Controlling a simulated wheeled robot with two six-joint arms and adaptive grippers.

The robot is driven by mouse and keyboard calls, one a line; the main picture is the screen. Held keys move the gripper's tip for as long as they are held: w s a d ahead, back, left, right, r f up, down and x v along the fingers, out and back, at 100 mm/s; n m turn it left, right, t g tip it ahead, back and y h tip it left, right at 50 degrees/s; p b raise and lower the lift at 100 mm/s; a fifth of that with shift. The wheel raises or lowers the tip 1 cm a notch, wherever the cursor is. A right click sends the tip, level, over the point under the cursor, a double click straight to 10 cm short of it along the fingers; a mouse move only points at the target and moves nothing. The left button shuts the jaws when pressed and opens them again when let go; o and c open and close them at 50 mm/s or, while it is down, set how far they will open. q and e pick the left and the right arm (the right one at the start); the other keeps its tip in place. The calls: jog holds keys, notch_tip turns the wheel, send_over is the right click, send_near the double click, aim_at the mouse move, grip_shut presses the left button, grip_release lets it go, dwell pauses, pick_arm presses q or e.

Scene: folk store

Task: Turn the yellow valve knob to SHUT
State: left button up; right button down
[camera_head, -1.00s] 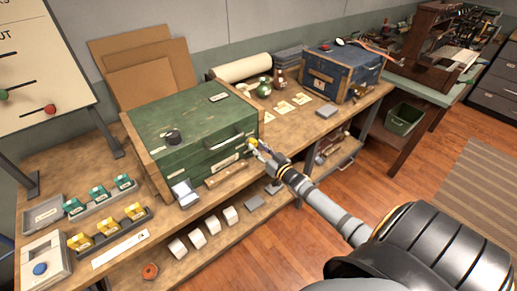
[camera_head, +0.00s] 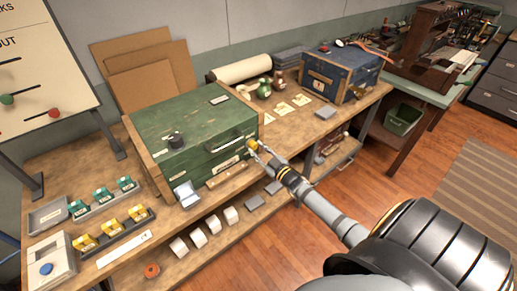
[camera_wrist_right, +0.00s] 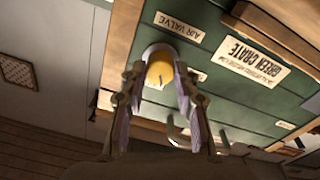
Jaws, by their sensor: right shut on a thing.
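The yellow valve knob (camera_head: 253,144) sits on the front of the green crate (camera_head: 190,125), near its right corner. In the right wrist view the yellow knob (camera_wrist_right: 159,72) shows between the two fingers, below a label reading AIR VALVE (camera_wrist_right: 179,27). A dark mark runs on the knob's face. My right gripper (camera_head: 257,148) is at the knob; in the wrist view its fingers (camera_wrist_right: 160,85) are shut on it from both sides. The word SHUT is not readable in either view. My left gripper does not show.
The crate's drawer handle (camera_head: 224,141) is left of the knob. Yellow and teal blocks stand in trays at the left. A blue crate (camera_head: 340,72) stands at the back right.

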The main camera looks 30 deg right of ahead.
jog(key=n+p, duration=0.1)
jog(key=n, duration=0.4)
jog(key=shift+n, duration=0.4)
jog(key=n, duration=0.6)
jog(key=shift+d, duration=0.1)
jog(key=shift+n, duration=0.3)
jog(key=c, duration=1)
grip_release()
jog(key=shift+s, duration=0.1)
jog(key=s, duration=0.8)
jog(key=s+d, duration=0.1)
jog(key=s, duration=0.2)
jog(key=shift+s+f, duration=0.15)
jog(key=shift+s, duration=0.25)
